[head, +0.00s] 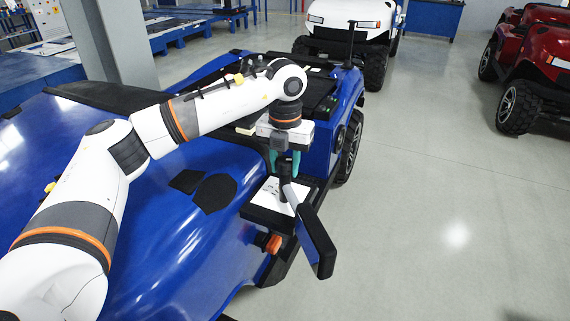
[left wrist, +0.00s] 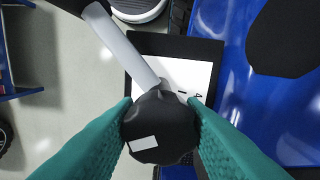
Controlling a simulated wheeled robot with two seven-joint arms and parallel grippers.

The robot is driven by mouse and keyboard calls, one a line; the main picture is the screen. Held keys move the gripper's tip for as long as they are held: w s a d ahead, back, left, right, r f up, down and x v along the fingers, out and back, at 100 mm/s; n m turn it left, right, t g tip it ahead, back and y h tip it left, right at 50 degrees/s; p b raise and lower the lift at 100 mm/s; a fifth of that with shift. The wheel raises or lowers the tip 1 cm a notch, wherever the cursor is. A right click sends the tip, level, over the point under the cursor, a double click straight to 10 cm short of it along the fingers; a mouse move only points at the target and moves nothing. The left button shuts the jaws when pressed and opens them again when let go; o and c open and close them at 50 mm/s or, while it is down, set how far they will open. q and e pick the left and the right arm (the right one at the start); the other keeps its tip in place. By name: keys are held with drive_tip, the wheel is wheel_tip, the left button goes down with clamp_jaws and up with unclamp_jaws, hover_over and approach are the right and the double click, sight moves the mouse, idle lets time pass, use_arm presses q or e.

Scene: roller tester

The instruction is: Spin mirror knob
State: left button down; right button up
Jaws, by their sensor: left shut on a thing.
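The mirror knob (left wrist: 160,128) is a black, lobed knob with a small white rectangle on it. In the left wrist view it sits between the two teal fingers of my left gripper, which touch it on both sides. A grey stem (left wrist: 122,45) runs from the knob toward the top left. In the head view my left gripper (head: 285,165) points down over the knob, which is partly hidden there. The grey stem leads to a black and blue mirror (head: 316,243) standing out to the right. My right gripper is not in view.
A white sheet on a black plate (head: 268,214) lies under the knob. The blue vehicle body (head: 160,240) fills the left. An orange lamp (head: 270,243) is below. A white vehicle (head: 345,18) and red vehicles (head: 540,65) stand behind. The floor at right is clear.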

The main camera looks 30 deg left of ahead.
use_arm(q)
drive_tip(key=n, duration=0.7)
drive_tip(key=n+p, duration=0.1)
drive_tip(key=n, duration=0.7)
drive_tip(key=n+p, duration=0.1)
drive_tip(key=n, duration=0.6)
drive_tip(key=shift+n+p, duration=0.3)
drive_tip(key=shift+n, duration=0.1)
